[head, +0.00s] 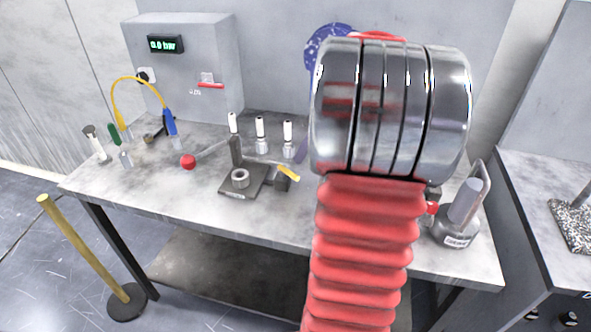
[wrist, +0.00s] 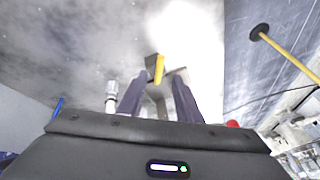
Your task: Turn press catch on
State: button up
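The press (head: 238,190) is a dark base plate with an upright post and a pale ring (head: 240,178) on the bench. A yellow-tipped lever (head: 288,173) at its right side looks like the press catch; its yellow tip (wrist: 159,68) also shows in the wrist view. My gripper (wrist: 160,82) has two purple fingers standing apart, with the yellow tip in line with the gap between them. No contact is visible. In the head view my arm hides most of the gripper; only a purple finger shows just above and right of the lever.
A rod with a red ball (head: 188,161) lies left of the press. Several white-topped bottles (head: 260,130) stand behind it. A grey cabinet (head: 190,60) with a display stands at the back left. A grey flask (head: 457,222) stands at the right. The bench's front left is clear.

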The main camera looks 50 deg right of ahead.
aim_at(288, 173)
jog(key=x, duration=0.7)
jog(key=shift+w+f, duration=0.15)
jog(key=shift+f, duration=0.2)
jog(key=shift+c, duration=0.3)
grip_shut()
